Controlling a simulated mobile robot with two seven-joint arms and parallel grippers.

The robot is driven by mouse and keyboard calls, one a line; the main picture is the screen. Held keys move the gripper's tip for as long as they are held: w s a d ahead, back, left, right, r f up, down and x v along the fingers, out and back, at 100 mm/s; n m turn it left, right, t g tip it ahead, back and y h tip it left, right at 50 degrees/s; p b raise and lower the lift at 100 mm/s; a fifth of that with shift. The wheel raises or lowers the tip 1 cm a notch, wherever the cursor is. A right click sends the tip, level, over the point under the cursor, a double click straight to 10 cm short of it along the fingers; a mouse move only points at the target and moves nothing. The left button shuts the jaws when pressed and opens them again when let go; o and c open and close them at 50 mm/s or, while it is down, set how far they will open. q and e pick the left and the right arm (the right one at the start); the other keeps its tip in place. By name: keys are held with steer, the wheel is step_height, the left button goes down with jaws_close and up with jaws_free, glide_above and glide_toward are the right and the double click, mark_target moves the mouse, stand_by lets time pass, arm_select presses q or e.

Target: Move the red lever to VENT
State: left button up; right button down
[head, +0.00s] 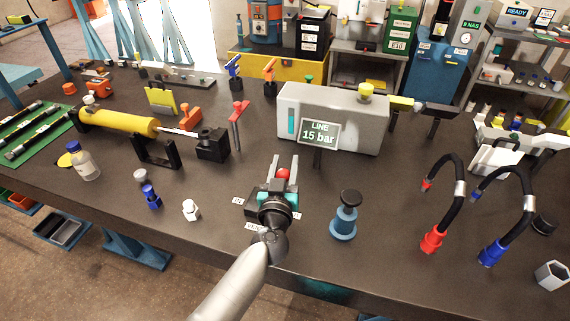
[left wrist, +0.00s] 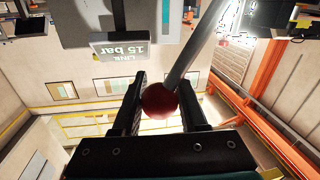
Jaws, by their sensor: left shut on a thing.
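The red lever's round knob (head: 283,174) shows between the fingers of my left gripper (head: 284,168) in the head view. In the left wrist view the red knob (left wrist: 159,101) sits between the fingertips of my left gripper (left wrist: 163,98), which is shut on it. A grey metal rod (left wrist: 197,52) runs from the knob up and to the right. The lever's base is mostly hidden behind my gripper and wrist. Small white labels (head: 238,201) lie around the base, too small to read. My right gripper is in neither view.
A grey box (head: 340,108) with a display reading "LINE 15 bar" (head: 320,134) stands behind the lever. A blue-and-black plunger-like part (head: 345,217) stands to the right. Black hoses with red (head: 432,240) and blue (head: 491,252) ends are further right. A red T-handle (head: 238,109) stands back left.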

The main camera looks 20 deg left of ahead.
arm_select(q)
jaws_close()
stand_by(0.9)
